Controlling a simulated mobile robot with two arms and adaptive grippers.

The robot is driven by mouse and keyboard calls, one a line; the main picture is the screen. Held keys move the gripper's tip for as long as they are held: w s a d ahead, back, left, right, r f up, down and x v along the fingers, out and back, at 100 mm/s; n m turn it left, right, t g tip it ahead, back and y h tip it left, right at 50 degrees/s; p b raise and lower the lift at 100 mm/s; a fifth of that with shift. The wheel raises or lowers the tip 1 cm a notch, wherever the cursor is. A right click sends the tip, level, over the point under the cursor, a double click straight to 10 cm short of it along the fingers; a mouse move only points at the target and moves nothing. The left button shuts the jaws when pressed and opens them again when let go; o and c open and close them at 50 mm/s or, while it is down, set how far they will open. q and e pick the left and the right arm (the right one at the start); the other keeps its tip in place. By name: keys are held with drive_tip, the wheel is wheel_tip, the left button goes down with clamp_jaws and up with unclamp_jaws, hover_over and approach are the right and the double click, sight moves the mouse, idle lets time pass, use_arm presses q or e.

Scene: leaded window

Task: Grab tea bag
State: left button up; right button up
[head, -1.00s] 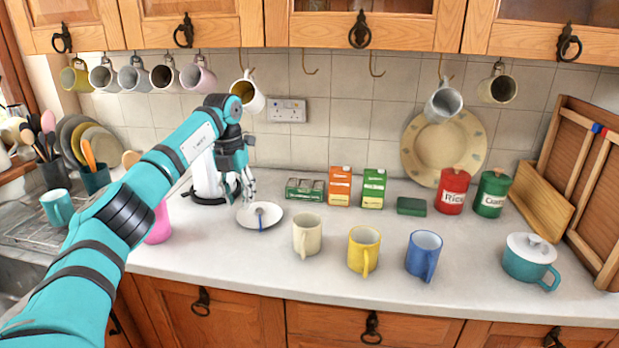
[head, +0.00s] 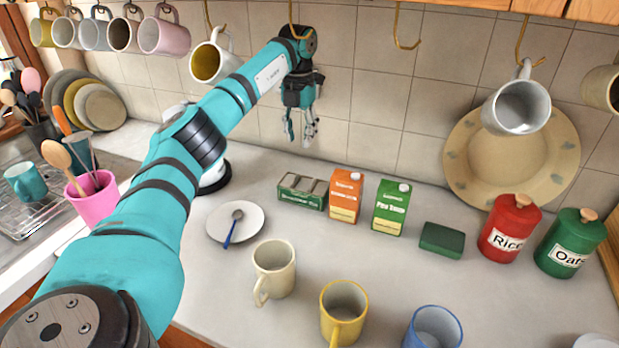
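A low dark green box (head: 302,192) with an open top stands on the counter at the back, left of the orange carton. Pale grey pieces show in its top; they look like tea bags, but are too small to be sure. My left gripper (head: 300,140) hangs with its fingers pointing down, above the box in the picture and in front of the tiled wall. Its fingers are apart, with nothing seen between them. My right gripper is not in view.
An orange carton (head: 346,195) and a green carton (head: 391,207) stand right of the box. A saucer with a spoon (head: 233,228) lies to its left. Cream (head: 274,268) and yellow (head: 343,312) mugs stand in front. Mugs hang on hooks above, including a white one (head: 212,62) near my arm.

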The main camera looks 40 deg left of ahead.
use_arm(q)
drive_tip(key=p, duration=0.1)
hover_over(295, 177)
drive_tip(key=w, duration=0.2)
drive_tip(key=f, duration=0.5)
drive_tip(key=shift+s+a+f, duration=0.1)
drive_tip(key=shift+s+f, duration=0.15)
drive_tip(key=shift+f, duration=0.05)
drive_tip(key=f+p, duration=0.1)
drive_tip(key=f, duration=0.1)
drive_tip(key=s+f, duration=0.1)
drive_tip(key=f, duration=0.2)
drive_tip(key=shift+a+f+p, duration=0.1)
drive_tip(key=shift+f+p, duration=0.1)
drive_tip(key=shift+p, duration=0.2)
drive_tip(key=shift+f, duration=0.25)
drive_tip(key=shift+c, duration=0.4)
drive_tip(key=shift+s+f, duration=0.1)
drive_tip(key=shift+c, duration=1.2)
clamp_jaws()
